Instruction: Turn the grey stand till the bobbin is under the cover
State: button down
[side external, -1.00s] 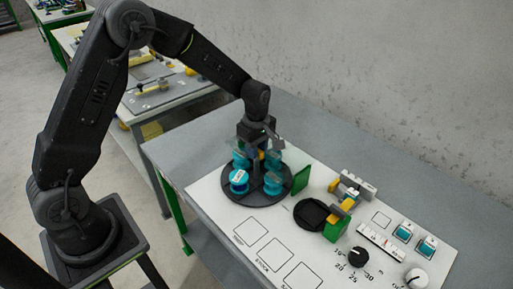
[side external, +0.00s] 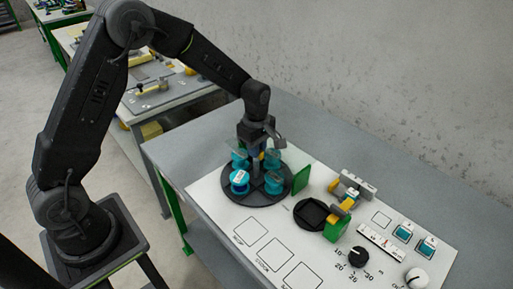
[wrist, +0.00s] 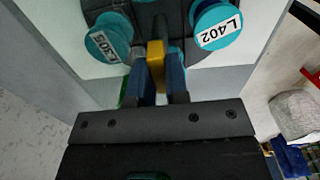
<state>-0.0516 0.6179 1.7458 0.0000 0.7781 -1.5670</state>
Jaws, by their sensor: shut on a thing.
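The grey stand (side external: 257,198) is a dark round turntable on the white panel, with several blue bobbins standing on it. One bobbin (side external: 239,180) sits at the front left and another (side external: 273,183) at the right; the rear ones are partly hidden by my gripper. In the wrist view one bobbin (wrist: 217,22) is labelled L402 and another (wrist: 107,40) appears to read L305. My gripper (wrist: 161,88) points down over the stand, shut on a yellow handle (wrist: 156,56) near its middle. I cannot clearly make out the cover; something translucent shows by the rear bobbins.
A green upright plate (side external: 301,179) stands close to the stand's right edge. Further right are a black round holder (side external: 311,214), a green block (side external: 337,230), a black knob (side external: 357,257) and a white knob (side external: 417,278). Outlined squares (side external: 250,231) in front are empty.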

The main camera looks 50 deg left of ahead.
jog(key=shift+n, duration=5.9)
jog(key=shift+r+n, duration=0.1)
jog(key=shift+n, duration=2)
